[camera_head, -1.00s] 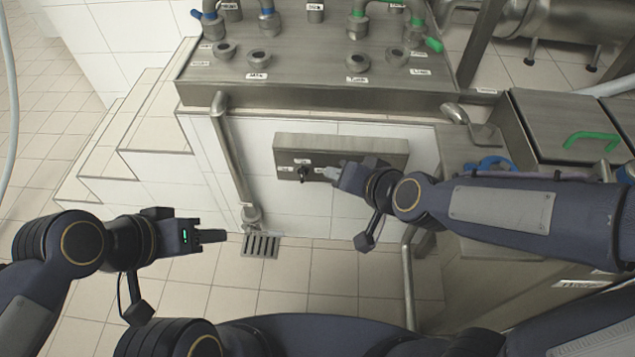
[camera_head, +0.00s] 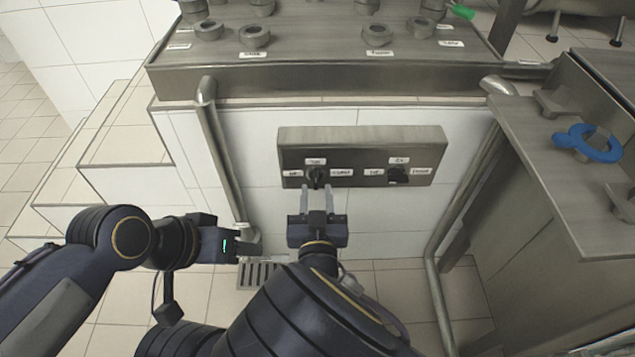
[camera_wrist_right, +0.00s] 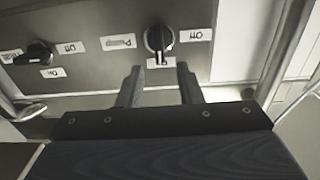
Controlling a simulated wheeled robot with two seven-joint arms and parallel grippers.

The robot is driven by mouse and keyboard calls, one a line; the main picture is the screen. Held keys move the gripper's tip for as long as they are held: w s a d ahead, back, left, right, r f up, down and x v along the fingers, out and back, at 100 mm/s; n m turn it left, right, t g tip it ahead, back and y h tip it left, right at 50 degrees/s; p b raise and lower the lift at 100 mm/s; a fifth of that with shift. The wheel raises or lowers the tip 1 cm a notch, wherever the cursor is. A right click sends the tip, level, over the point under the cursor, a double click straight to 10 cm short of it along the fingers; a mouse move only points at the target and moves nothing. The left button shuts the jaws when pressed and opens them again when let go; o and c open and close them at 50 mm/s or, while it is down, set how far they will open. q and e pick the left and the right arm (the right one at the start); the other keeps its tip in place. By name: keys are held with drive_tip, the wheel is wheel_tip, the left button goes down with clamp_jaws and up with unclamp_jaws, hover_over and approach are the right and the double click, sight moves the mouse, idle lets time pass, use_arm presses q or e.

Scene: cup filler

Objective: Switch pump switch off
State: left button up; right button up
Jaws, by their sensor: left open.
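The grey switch panel (camera_head: 360,140) is on the white tiled wall, with two black rotary knobs. The pump switch (camera_head: 316,175) is the left knob in the head view. It also shows in the right wrist view (camera_wrist_right: 159,39), upside down, beside labels reading Pump and Off. Its handle stands upright, in line with the label at its On side. My right gripper (camera_head: 318,192) is open, its two fingers apart just below the pump switch; in the right wrist view nothing is between the fingertips (camera_wrist_right: 160,72). My left gripper (camera_head: 250,243) is open, low at the left, away from the panel.
The second knob (camera_head: 398,176) sits right of the pump switch, its handle turned sideways. A steel counter (camera_head: 330,80) overhangs the panel. Pipes run down at the left (camera_head: 215,140) and right (camera_head: 460,190). A floor drain (camera_head: 257,276) lies below.

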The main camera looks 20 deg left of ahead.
sight(316, 179)
drive_tip(key=shift+b+x, duration=0.3)
drive_tip(key=shift+x, duration=1.9)
clamp_jaws()
